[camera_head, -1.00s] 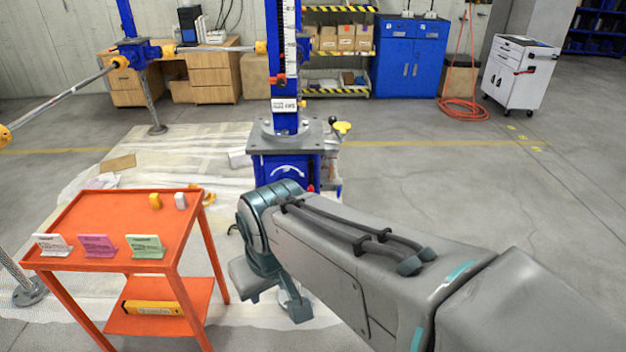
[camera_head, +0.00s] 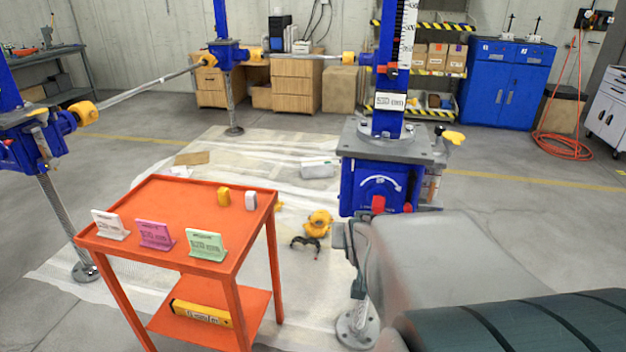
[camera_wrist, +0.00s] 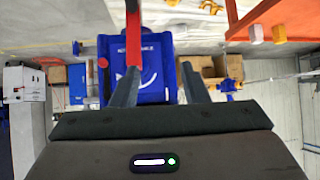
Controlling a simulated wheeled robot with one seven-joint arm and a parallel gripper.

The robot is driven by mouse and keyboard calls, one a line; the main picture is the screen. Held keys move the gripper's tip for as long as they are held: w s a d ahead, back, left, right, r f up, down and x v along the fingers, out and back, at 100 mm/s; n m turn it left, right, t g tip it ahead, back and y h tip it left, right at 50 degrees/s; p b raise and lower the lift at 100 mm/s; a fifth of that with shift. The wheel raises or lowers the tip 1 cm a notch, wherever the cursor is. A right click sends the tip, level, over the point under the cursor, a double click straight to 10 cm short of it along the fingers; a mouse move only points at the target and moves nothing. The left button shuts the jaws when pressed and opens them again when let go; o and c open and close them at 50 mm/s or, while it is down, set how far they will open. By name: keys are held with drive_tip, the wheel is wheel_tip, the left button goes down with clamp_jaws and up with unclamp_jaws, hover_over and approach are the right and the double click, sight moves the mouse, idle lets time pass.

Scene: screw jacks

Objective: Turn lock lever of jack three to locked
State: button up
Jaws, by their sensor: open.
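The nearest jack has a blue housing (camera_head: 352,186) with a white curved arrow on its front and a small red lever part (camera_head: 378,204) at the arrow's lower edge. I cannot read a jack number on its plate. In the wrist view, which looks upside down, the blue housing (camera_wrist: 152,68) fills the middle. A long red lever (camera_wrist: 132,35) stands in front of it, its lower end by the left finger. My gripper (camera_wrist: 160,72) is open, its two fingers apart and pointing at the housing. I cannot tell whether the left finger touches the lever. In the head view my arm hides most of the gripper.
An orange cart (camera_head: 172,202) with coloured cards stands left of the jack. Two more blue jacks stand at the left (camera_head: 35,140) and back (camera_head: 228,55), joined by bars. Yellow parts (camera_head: 318,222) lie on the floor sheet. Floor at the right is clear.

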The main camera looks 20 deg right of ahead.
drive_tip(key=w+d+f+m+t+h+b, duration=0.2)
drive_tip(key=w+d+f+t+b, duration=0.1)
drive_tip(key=d+f+b, duration=0.45)
drive_tip(key=m+t+h+p, duration=0.2)
drive_tip(key=m+t+h, duration=0.1)
approach(410, 194)
wheel_tip(410, 194, down, 3)
drive_tip(key=s+a, duration=0.2)
drive_tip(key=s, duration=0.1)
drive_tip(key=shift+h, duration=0.3)
drive_tip(key=x, duration=0.7)
drive_tip(key=f+x, duration=0.1)
drive_tip(key=x, duration=0.3)
drive_tip(key=shift+w, duration=0.25)
drive_tip(key=shift+b, duration=0.3)
clamp_jaws()
